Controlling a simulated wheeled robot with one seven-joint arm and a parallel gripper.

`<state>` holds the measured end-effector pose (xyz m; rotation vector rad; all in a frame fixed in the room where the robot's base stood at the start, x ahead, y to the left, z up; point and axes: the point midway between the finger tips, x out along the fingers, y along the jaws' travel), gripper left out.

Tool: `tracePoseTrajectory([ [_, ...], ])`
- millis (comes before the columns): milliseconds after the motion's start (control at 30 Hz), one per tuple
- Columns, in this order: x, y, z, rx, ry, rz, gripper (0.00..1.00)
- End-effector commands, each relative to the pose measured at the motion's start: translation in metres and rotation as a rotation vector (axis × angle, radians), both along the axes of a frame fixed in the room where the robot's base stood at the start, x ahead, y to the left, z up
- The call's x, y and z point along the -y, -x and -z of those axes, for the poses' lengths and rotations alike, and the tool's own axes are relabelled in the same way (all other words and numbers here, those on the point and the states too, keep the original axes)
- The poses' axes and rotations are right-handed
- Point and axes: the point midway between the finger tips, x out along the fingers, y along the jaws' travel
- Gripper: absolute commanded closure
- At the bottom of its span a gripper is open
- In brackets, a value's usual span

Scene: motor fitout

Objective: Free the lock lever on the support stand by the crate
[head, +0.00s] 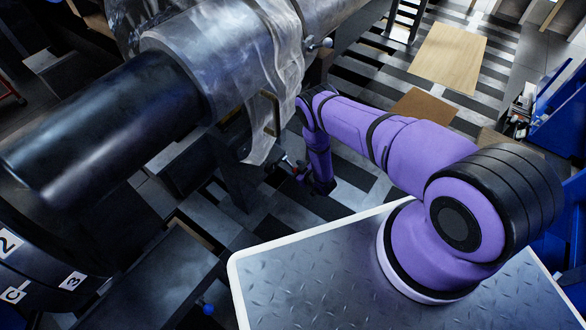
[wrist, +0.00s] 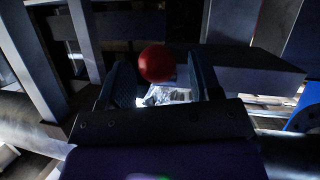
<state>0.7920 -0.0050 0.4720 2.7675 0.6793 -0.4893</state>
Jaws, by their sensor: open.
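In the wrist view a round red knob (wrist: 156,63), which looks like the end of the lock lever, shows between the two dark fingers of my gripper (wrist: 163,80). The fingers stand apart, with a gap on each side of the knob. I cannot tell whether the knob lies fully between the fingertips or just beyond them. In the head view my gripper (head: 288,166) is small and low beside the dark support stand (head: 238,180) under the large metal cylinder. The lever is too small there to make out clearly.
The large grey cylinder with a dark shaft (head: 105,130) and a hanging translucent sheet (head: 283,60) is above my gripper. A blue knob (head: 207,309) shows at the lower left. Blue bins (head: 560,110) stand at the right. Striped floor lies behind my arm.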

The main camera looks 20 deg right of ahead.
Motion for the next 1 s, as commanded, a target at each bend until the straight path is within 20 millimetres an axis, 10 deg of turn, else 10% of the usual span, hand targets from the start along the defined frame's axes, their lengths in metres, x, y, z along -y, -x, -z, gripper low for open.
tracePoseTrajectory([
  [467,-0.0066,-0.0138,0.006,-0.001,0.0,0.0,0.42],
  [733,-0.0064,-0.0137,0.0058,0.0,0.0,0.0,0.97],
  [1000,-0.0097,-0.0138,0.0045,-0.013,0.008,0.0,1.0],
])
